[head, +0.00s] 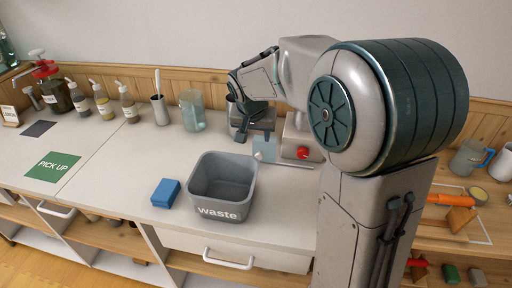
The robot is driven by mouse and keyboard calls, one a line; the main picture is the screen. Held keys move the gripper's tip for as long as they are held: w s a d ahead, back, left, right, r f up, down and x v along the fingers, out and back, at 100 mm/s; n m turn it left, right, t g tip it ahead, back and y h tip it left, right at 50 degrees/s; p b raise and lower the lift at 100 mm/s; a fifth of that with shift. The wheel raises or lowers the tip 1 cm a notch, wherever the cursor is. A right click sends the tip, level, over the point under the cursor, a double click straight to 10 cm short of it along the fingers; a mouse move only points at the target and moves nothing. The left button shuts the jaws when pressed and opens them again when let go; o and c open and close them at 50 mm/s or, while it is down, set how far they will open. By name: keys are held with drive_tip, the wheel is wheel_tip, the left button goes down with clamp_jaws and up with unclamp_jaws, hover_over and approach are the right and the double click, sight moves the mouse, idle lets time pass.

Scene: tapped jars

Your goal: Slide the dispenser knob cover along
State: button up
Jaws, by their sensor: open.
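A pale dispenser base (299,130) stands at the back of the counter, mostly hidden behind my arm. A red knob (303,153) shows uncovered on its front. A translucent bluish panel (265,149), which looks like the knob cover, stands upright to the left of the red knob, with a small pale handle low on it. A thin pale rail (291,165) runs below the knob and panel. My gripper (241,133) points down just left of and behind the panel. It is open, and its fingertips are small and partly hidden. I cannot tell whether it touches the panel.
A grey waste bin (222,188) stands in front of my gripper, with a blue sponge-like block (165,192) beside it. A glass jar (192,111), a metal cup (160,110) and pump bottles (103,101) line the back left. Counter around the green mat (52,167) is clear.

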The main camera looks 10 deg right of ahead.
sight(258, 155)
drive_tip(key=x, duration=0.9)
drive_tip(key=p+x, duration=0.1)
drive_tip(key=x, duration=0.4)
drive_tip(key=shift+w+a+r, duration=0.1)
drive_tip(key=shift+w, duration=0.15)
clamp_jaws()
drive_tip(key=shift+s, duration=0.1)
